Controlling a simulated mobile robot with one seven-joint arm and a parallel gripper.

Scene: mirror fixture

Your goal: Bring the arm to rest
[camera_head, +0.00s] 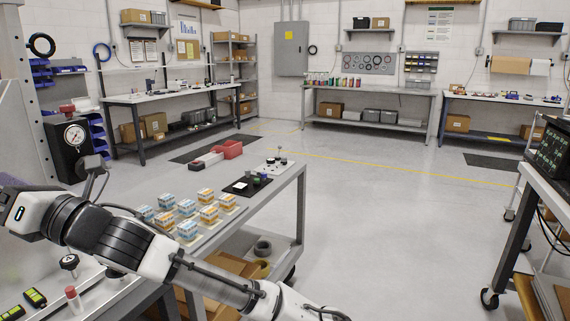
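My arm stretches across the lower left of the head view, from the left edge down to the bottom middle. Its white and black links pass in front of the near cart (262,200). The arm leaves the picture at the bottom edge, so my gripper is out of view. I cannot tell whether it holds anything.
A pressure gauge (75,134) is at left. Another cart (545,190) with a screen is at right. The middle floor is clear.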

